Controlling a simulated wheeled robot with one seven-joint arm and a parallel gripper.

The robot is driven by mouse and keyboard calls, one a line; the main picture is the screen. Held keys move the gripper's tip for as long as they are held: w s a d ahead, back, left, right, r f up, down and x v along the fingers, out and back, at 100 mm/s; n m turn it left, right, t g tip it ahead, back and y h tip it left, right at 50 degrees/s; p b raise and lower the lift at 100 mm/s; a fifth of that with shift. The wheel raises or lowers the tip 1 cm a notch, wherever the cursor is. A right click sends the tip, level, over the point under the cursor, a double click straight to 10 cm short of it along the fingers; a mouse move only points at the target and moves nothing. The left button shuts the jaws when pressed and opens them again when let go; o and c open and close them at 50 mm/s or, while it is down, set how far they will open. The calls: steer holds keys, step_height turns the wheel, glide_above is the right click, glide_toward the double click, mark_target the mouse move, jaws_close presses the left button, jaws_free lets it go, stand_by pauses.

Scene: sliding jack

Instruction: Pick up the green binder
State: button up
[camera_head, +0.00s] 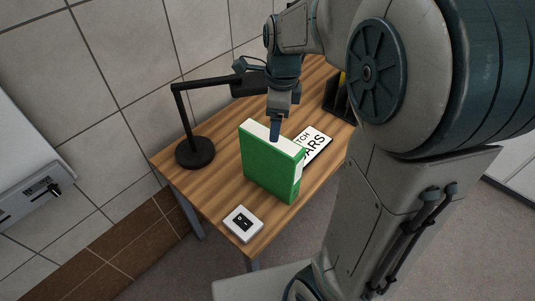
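The green binder (268,168) stands upright on the wooden desk, its green cover facing me and its white top edge showing. My gripper (275,132) points down at the top of the binder, near the middle of its upper edge. The fingertips overlap the top edge in this view. I cannot tell whether they touch the binder, straddle it or are just behind it, nor how far apart they are.
A black desk lamp (195,151) stands to the left, its head close to my gripper. A white book with black letters (314,146) lies behind the binder. A white switch box (243,223) is at the front edge. A dark organizer (337,99) stands at the back right.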

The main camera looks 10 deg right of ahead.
steer(key=w+m, duration=0.1)
steer(key=m, duration=0.1)
steer(key=w+f+m, duration=0.1)
steer(key=m, duration=0.1)
steer(key=w+f+m, duration=0.1)
steer(key=w+m, duration=0.1)
steer(key=shift+a+f+g+h, duration=0.2)
steer(key=shift+g+h, duration=0.1)
steer(key=shift+g, duration=0.1)
glide_toward(270, 164)
steer(key=w+f, duration=0.1)
steer(key=f, duration=0.1)
steer(key=w+f, duration=0.1)
steer(key=f, duration=0.1)
steer(key=w+d+f+p, duration=0.1)
steer(key=f, duration=0.2)
steer(key=shift+w, duration=0.15)
jaws_close()
